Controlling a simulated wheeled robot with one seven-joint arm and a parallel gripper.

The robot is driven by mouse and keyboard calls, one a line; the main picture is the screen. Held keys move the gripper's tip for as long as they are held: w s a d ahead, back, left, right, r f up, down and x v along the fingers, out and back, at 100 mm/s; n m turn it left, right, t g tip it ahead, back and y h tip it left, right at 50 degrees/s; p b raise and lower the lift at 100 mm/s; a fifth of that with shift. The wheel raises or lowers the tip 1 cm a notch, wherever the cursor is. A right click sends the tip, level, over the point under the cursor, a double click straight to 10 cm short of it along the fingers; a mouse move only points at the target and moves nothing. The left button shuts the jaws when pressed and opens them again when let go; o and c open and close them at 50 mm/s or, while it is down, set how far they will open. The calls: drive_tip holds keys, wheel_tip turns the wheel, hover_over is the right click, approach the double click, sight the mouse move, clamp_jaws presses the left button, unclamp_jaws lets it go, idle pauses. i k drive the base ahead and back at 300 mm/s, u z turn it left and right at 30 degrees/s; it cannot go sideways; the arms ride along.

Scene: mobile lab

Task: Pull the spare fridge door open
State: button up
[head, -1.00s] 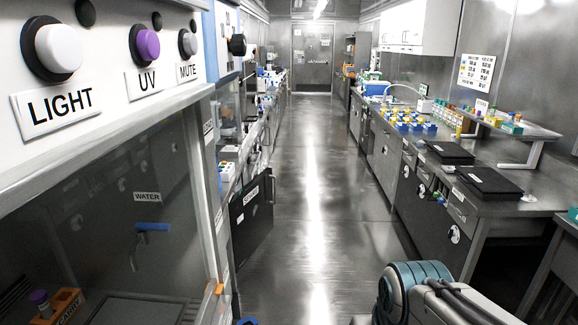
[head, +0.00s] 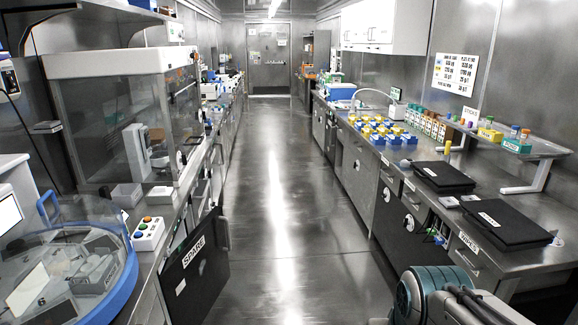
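The spare fridge door (head: 195,257) is a dark panel with a white SPARE label, low on the left side of the aisle. It stands ajar, its far edge swung out from the bench front into the aisle. A handle (head: 224,234) shows at that outer edge. The door's lower near part is cut off by the picture's bottom edge, and the fridge interior is not visible. My arm shows at the bottom right, well apart from the door. My gripper is not in the picture.
The aisle floor (head: 285,230) is clear ahead. On the left bench are a round clear-lidded machine (head: 70,265), a button box (head: 148,233) and a glass balance enclosure (head: 125,115). The right bench (head: 500,190) holds black flat boxes, and its cabinets flank the aisle.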

sight(194, 275)
drive_tip(key=u, duration=0.1)
drive_tip(key=i, duration=1.6)
drive_tip(key=u, duration=0.5)
drive_tip(key=i, duration=1.6)
drive_tip(key=u, duration=0.35)
